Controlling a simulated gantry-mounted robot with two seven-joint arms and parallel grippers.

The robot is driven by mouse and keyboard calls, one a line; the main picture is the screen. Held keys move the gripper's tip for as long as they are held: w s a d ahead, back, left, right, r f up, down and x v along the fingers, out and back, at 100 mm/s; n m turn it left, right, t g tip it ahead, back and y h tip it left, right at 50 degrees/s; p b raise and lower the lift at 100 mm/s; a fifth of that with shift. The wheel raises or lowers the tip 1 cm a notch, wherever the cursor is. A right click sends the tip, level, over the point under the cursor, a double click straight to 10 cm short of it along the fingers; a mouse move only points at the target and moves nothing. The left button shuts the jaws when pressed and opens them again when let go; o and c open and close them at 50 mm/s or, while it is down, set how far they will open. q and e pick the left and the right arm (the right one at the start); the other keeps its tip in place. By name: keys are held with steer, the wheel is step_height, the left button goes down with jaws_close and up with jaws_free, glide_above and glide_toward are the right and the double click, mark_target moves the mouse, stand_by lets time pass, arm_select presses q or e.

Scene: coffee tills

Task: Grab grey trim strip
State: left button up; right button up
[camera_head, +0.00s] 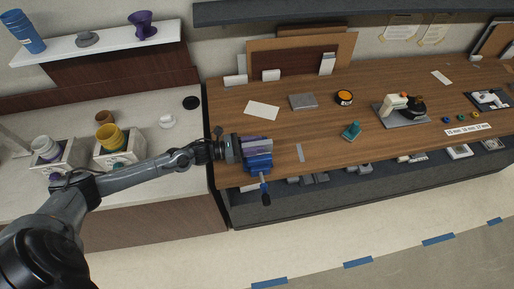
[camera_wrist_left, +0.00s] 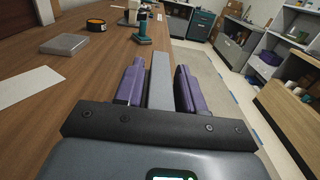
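A flat grey strip (camera_wrist_left: 160,82) shows in the left wrist view, running lengthwise between the purple fingers of my left gripper (camera_wrist_left: 160,90) and a little past their tips. Narrow gaps seem to show beside it, so the fingers look open around it. In the head view my left gripper (camera_head: 256,150) reaches in from the left, low at the front left of the wooden counter, at a blue vise-like clamp (camera_head: 259,165). A thin grey strip (camera_head: 300,153) also lies on the counter just right of the gripper; I cannot tell whether it is the same one. My right gripper is out of view.
A white sheet (camera_head: 262,110), grey plate (camera_head: 302,101), orange-topped round tin (camera_head: 344,97) and teal tool (camera_head: 351,130) lie on the counter (camera_head: 325,125). A scale with a machine (camera_head: 400,110) stands farther right. A white side counter with cup boxes is at left.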

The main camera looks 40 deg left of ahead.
arm_select(q)
jaws_close()
